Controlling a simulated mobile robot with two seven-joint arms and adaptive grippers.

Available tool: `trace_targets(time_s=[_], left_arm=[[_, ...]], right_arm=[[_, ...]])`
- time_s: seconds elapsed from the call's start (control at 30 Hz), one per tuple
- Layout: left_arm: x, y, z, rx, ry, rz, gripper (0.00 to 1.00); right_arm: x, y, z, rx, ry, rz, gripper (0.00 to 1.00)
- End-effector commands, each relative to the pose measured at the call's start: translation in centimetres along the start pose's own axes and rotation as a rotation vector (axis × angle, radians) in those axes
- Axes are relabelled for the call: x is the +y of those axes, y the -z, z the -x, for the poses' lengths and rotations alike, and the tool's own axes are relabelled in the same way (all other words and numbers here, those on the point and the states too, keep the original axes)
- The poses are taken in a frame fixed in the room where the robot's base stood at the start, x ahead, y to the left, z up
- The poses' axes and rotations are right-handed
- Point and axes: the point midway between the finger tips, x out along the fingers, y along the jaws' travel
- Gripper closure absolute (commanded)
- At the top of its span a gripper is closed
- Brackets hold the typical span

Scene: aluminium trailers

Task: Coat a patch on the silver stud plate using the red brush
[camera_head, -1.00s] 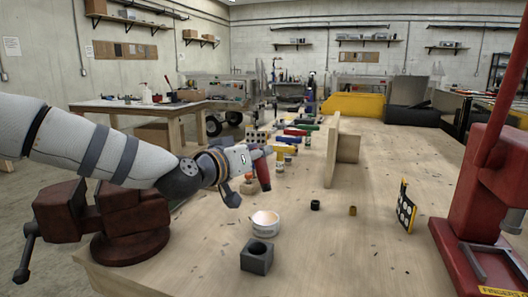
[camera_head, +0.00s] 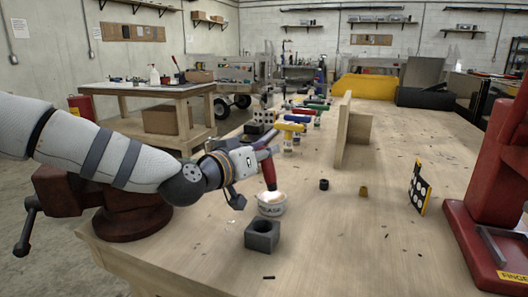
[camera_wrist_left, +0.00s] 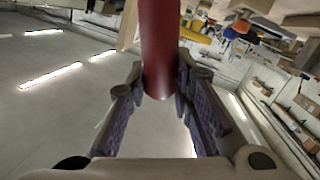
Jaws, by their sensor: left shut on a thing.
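My left gripper (camera_head: 258,160) is shut on the red brush (camera_head: 269,174). The brush points down, and its lower end is at the mouth of a white tub (camera_head: 272,209) of pale paste; its bristles are hidden. In the left wrist view, the red handle (camera_wrist_left: 160,50) stands between the purple-padded fingers (camera_wrist_left: 160,95). An upright dark plate with pale round studs and a yellow edge (camera_head: 419,187) stands to the right on the table, apart from the brush; it appears to be the stud plate. My right gripper is not in view.
A grey block with a hole (camera_head: 262,236) sits in front of the tub. A black ring (camera_head: 324,184) and a brass one (camera_head: 363,191) lie between tub and plate. A wooden upright (camera_head: 343,130) stands behind.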

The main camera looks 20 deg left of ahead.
Motion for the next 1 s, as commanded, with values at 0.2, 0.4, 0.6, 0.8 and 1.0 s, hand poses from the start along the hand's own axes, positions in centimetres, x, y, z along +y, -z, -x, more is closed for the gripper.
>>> trace_targets(time_s=[0.2,0.4,0.6,0.8,1.0], left_arm=[[-0.02,-0.06,-0.02,0.000,0.000,0.000,0.98],[-0.11,-0.32,-0.05,-0.001,0.000,0.000,0.98],[-0.19,-0.55,-0.08,-0.001,0.001,0.000,0.98],[-0.27,-0.77,-0.10,-0.001,0.001,0.000,0.98],[-0.35,-0.99,-0.13,-0.001,0.001,0.000,0.98]], right_arm=[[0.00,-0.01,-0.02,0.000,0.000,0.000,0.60],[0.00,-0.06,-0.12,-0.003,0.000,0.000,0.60],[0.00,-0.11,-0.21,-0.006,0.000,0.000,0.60],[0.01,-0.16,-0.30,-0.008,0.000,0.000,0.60],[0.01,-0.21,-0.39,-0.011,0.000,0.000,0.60]])
